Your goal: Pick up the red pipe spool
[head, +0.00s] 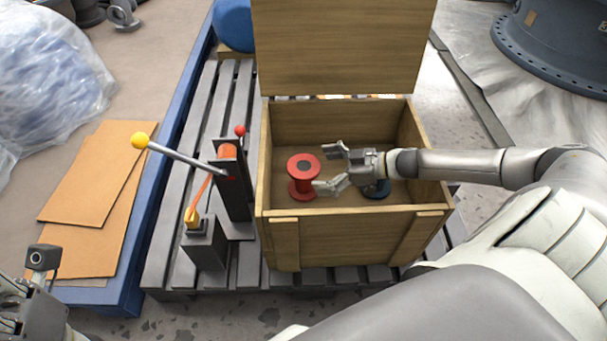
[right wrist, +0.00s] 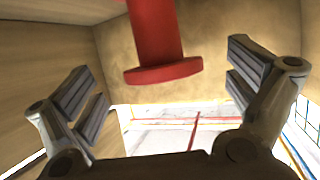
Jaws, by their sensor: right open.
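The red pipe spool (head: 303,175) stands upright inside the open wooden crate (head: 345,243), toward its left side. My right gripper (head: 330,168) is inside the crate, just right of the spool, with its fingers spread and pointing at it. In the right wrist view the spool (right wrist: 156,40) appears between the two open fingers (right wrist: 163,85), toward the top; I see no contact. My left gripper (head: 28,305) is only partly visible at the lower left corner, and its finger state is unclear.
The raised lid (head: 335,45) stands at the back. Left of the crate, a lever stand (head: 232,185) with a yellow-knobbed handle (head: 141,141) rises from the grey pallet (head: 165,255).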

